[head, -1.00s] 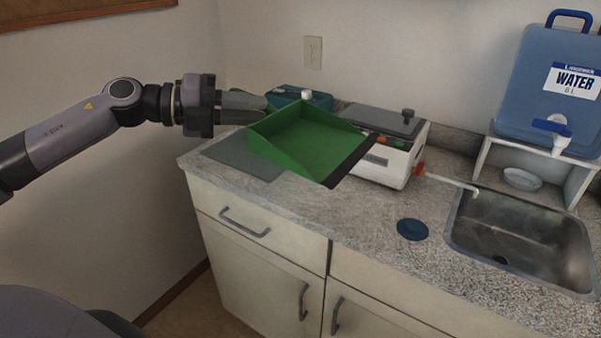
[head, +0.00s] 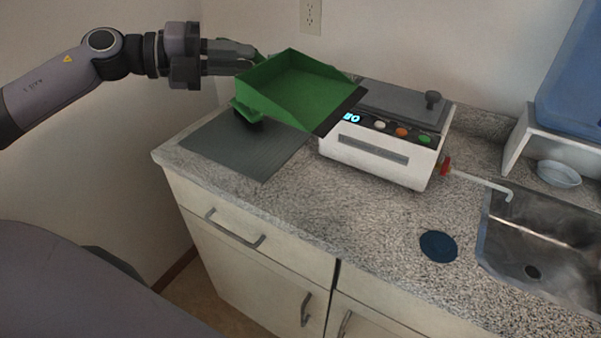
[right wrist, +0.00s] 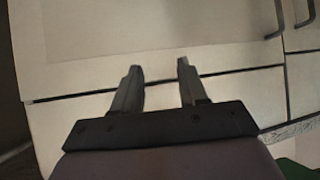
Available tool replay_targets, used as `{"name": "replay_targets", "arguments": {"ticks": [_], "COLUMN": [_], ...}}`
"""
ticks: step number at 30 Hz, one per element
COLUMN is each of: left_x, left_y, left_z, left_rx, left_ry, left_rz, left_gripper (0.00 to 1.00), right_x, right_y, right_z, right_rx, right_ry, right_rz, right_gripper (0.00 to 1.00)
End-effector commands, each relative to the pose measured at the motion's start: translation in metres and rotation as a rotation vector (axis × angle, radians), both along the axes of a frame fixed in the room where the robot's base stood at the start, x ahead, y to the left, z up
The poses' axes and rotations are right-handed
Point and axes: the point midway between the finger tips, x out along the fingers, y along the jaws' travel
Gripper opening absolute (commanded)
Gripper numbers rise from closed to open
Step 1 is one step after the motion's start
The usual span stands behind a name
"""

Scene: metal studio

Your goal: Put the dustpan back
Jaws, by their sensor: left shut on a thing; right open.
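The green dustpan (head: 300,88) with a dark front lip is in the head view, held above the back left of the counter. My left gripper (head: 240,55) is shut on it at its back left end; the handle is mostly hidden by the fingers. The pan's open side faces up and toward the right. Below it, a green piece with a dark underside, perhaps a brush (head: 243,112), shows partly over a grey ribbed mat (head: 240,150). My right gripper (right wrist: 158,70) is open and empty in the right wrist view, before pale cabinet fronts.
A white machine (head: 385,150) with coloured buttons and a grey lid stands right of the mat, close to the dustpan's lip. A dark blue disc (head: 438,246) lies near the sink (head: 545,255). A white stand (head: 535,140) is at the back right.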

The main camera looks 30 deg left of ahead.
Motion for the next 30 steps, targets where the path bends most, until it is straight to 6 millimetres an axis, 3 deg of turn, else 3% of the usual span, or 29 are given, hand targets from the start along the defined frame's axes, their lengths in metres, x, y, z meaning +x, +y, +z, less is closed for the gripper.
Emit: {"name": "replay_targets", "arguments": {"ticks": [5,21,30], "left_x": [0.000,0.000,0.000], "left_y": [0.000,0.000,0.000], "left_z": [-0.014,-0.138,-0.164], "left_rx": [-0.001,-0.006,-0.003], "left_ry": [0.003,0.001,0.000], "left_rz": [0.000,0.002,0.001], "left_gripper": [0.00,0.00,0.00], "right_x": [0.000,-0.001,-0.001], "right_y": [0.000,-0.001,-0.001], "right_z": [-0.003,-0.006,-0.006], "right_rx": [0.000,-0.001,-0.001], "right_ry": [0.001,0.003,0.003], "right_rz": [0.000,-0.001,-0.001], "right_gripper": [0.43,0.43,0.43]}}
